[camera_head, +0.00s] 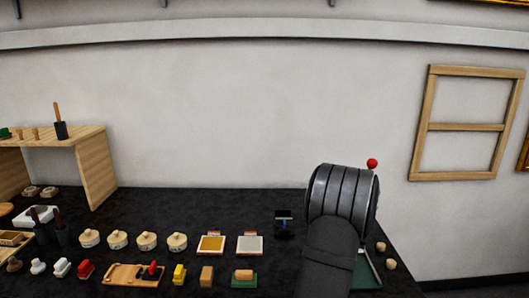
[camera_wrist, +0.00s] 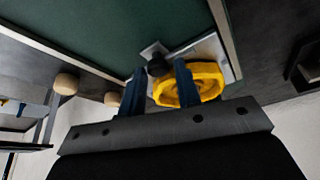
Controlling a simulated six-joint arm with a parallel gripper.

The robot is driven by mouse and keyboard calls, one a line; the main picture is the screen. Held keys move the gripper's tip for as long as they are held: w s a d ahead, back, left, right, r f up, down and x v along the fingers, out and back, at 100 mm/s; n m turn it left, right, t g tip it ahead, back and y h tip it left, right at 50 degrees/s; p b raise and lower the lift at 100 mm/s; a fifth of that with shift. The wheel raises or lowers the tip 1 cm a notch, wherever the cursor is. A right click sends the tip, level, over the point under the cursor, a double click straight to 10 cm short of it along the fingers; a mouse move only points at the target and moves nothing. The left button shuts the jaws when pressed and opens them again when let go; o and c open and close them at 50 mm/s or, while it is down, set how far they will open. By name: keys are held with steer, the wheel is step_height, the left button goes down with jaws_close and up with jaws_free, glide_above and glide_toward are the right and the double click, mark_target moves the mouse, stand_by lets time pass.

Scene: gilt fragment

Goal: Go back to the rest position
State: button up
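My gripper (camera_wrist: 160,70) shows in the wrist view as two dark blue fingers standing apart, with no object visibly clamped between them. A dark round knob on a pale metal plate (camera_wrist: 215,50) shows in the gap, seemingly beyond the fingertips. A yellow ring-shaped thing (camera_wrist: 203,82) lies beside and partly behind the right finger; I cannot tell whether they touch. A green panel with a pale rim (camera_wrist: 95,25) fills the upper part. In the head view my dark arm rises at the right of the table and hides my gripper.
A wooden shelf (camera_head: 97,165) stands left. A red ball (camera_head: 372,163) shows beside my arm.

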steer(key=v, duration=1.7)
steer(key=x, duration=1.1)
steer(key=s+x, duration=0.1)
steer(key=x, duration=0.4)
steer(key=shift+w+d+f, duration=0.15)
steer(key=shift+f, duration=0.3)
steer(key=s, duration=1.3)
steer(key=v, duration=1.7)
steer(key=shift+s+r, duration=0.2)
steer(key=shift+s, duration=0.2)
